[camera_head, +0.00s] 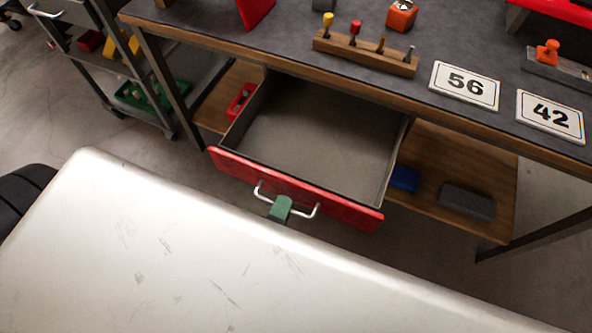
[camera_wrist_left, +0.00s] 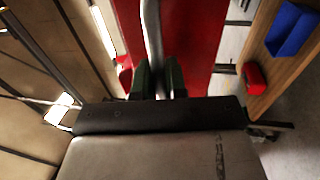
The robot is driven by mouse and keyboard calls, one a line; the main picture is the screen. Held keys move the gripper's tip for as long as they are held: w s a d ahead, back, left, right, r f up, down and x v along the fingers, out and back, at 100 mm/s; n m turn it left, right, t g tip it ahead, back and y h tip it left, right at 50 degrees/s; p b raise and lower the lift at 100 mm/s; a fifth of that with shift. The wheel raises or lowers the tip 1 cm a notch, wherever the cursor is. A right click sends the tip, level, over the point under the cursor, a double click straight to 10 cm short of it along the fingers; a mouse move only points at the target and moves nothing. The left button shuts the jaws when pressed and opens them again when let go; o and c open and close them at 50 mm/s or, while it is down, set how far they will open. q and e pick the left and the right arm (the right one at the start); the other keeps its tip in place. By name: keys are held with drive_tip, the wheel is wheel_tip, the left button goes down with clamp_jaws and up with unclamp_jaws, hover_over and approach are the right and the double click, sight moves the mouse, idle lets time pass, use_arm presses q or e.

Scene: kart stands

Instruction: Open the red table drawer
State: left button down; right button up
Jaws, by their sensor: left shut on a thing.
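The red table drawer (camera_head: 300,190) is pulled well out from under the workbench, and its grey inside (camera_head: 320,130) is bare. Its pale metal handle (camera_head: 305,211) is on the red front. My left gripper (camera_head: 281,208) is at the middle of the handle, with a green finger showing there. In the left wrist view the left gripper's two green fingers (camera_wrist_left: 159,80) are shut on the handle bar (camera_wrist_left: 152,35), with the red drawer front (camera_wrist_left: 200,40) behind. My right gripper is not in view.
The workbench top (camera_head: 290,50) holds a wooden tool rack (camera_head: 365,54) and number plates 56 (camera_head: 465,84) and 42 (camera_head: 550,114). A lower shelf (camera_head: 450,165) carries blue and dark blocks. A grey cart (camera_head: 130,60) stands at left. My silver arm link fills the foreground.

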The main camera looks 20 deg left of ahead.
use_arm(q)
drive_tip(key=s, duration=0.6)
drive_tip(key=shift+a, duration=0.1)
drive_tip(key=c, duration=1.2)
unclamp_jaws()
drive_tip(key=s, duration=0.3)
drive_tip(key=s+f, duration=0.1)
drive_tip(key=s, duration=0.3)
drive_tip(key=s+f+b, duration=0.1)
drive_tip(key=s, duration=0.2)
drive_tip(key=shift+s+a, duration=0.15)
drive_tip(key=shift+s, duration=0.25)
drive_tip(key=shift+w+f, duration=0.1)
